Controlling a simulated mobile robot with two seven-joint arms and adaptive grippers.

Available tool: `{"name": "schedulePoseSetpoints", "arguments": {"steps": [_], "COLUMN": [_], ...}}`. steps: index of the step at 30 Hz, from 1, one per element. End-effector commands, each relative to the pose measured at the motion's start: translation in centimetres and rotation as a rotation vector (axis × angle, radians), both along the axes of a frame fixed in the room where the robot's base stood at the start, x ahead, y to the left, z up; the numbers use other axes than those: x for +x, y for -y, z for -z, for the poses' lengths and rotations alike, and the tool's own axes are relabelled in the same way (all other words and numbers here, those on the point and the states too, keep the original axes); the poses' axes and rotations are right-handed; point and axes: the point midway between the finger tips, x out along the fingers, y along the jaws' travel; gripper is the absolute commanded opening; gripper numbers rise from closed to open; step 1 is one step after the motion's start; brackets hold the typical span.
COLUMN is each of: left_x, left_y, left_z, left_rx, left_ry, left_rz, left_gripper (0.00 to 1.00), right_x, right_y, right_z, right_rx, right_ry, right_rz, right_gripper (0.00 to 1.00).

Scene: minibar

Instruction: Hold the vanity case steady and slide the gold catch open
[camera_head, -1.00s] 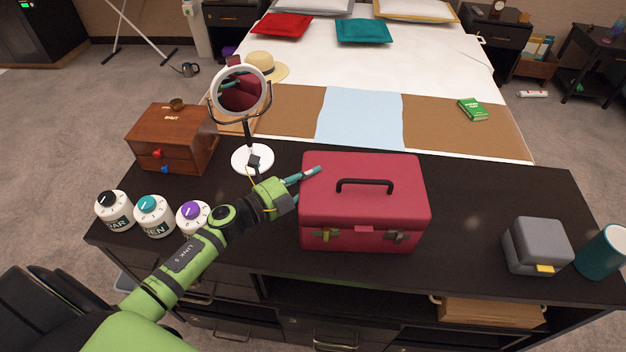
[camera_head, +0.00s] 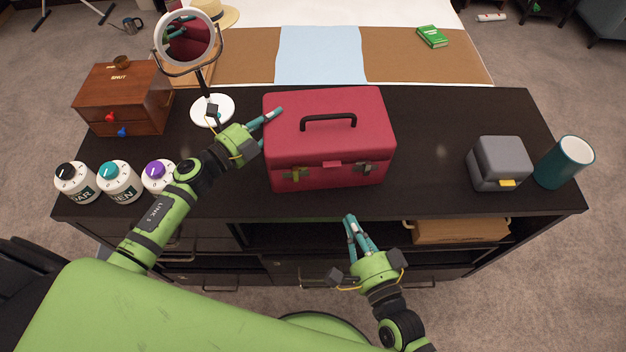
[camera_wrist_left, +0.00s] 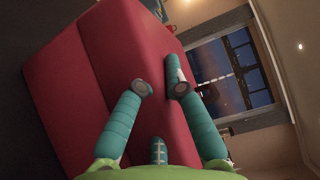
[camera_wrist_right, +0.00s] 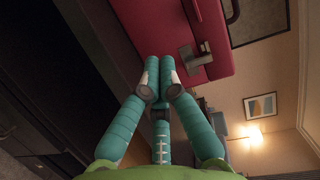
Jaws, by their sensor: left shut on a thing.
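The red vanity case (camera_head: 330,135) stands closed on the dark counter, its black handle (camera_head: 328,121) on the lid. Its front has a gold-looking catch (camera_head: 298,172) on the left and a greyer one (camera_head: 367,168) on the right. My left gripper (camera_head: 270,117) is shut on the case at its left side; its fingers also lie against the red surface in the left wrist view (camera_wrist_left: 160,88). My right gripper (camera_head: 352,222) is empty, fingertips together, in front of the case and apart from it. One metal catch (camera_wrist_right: 196,58) shows beyond its fingers in the right wrist view.
A round mirror (camera_head: 185,45), a wooden box (camera_head: 122,98) and several labelled jars (camera_head: 118,182) stand left of the case. A grey box (camera_head: 498,163) and a teal cup (camera_head: 563,163) stand at right. The counter between case and grey box is clear.

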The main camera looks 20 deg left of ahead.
Motion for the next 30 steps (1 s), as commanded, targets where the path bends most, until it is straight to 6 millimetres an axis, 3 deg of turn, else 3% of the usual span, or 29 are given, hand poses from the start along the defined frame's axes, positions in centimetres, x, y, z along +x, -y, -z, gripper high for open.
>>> {"name": "schedulePoseSetpoints", "arguments": {"steps": [4,17,23,30], "left_x": [0.0,0.0,0.0,0.0], "left_y": [0.0,0.0,0.0,0.0], "left_z": [0.1,0.1,0.1,0.1], "left_rx": [0.000,0.000,0.000,0.000], "left_ry": [-0.001,-0.001,-0.001,-0.001], "left_rz": [0.000,0.000,0.000,0.000], "left_gripper": [0.00,0.00,0.00,0.00], "right_x": [-0.3,0.0,2.3,6.6], "right_y": [-0.7,-0.9,-2.5,-5.6], "right_z": [-2.5,-2.8,-3.0,-2.9], "right_rx": [0.098,0.109,0.111,0.110], "right_ry": [0.004,0.006,0.009,0.007], "right_rz": [-0.007,-0.007,-0.006,-0.008], "right_gripper": [0.00,0.00,0.00,0.00]}}
